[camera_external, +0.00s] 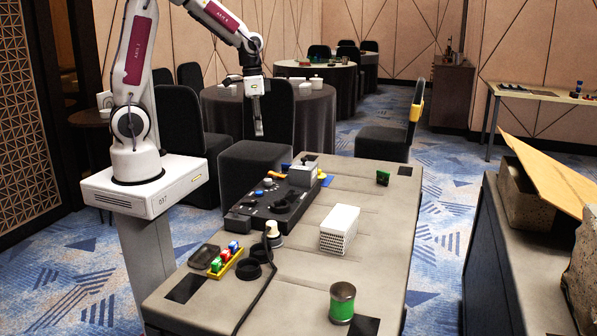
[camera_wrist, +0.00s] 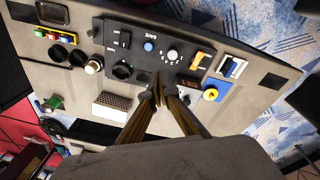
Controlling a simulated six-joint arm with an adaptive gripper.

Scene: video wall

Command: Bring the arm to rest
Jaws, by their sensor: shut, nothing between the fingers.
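My gripper (camera_external: 258,127) hangs pointing down at the end of my arm, above and behind the far left part of the grey table (camera_external: 378,228). It is clear of everything on the table. In the wrist view the two fingers of my gripper (camera_wrist: 157,78) meet at their tips, with nothing between them. The wrist camera looks down on the table, with a black control panel (camera_wrist: 170,50) beyond the fingertips. The panel also shows in the external view (camera_external: 262,207) on the table's left side.
On the table are a white perforated box (camera_external: 339,229), a green jar (camera_external: 342,302), a yellow tray of small coloured items (camera_external: 224,262) and a small green item (camera_external: 383,177). A dark chair (camera_external: 252,160) stands behind my gripper. A counter (camera_external: 520,250) stands at the right.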

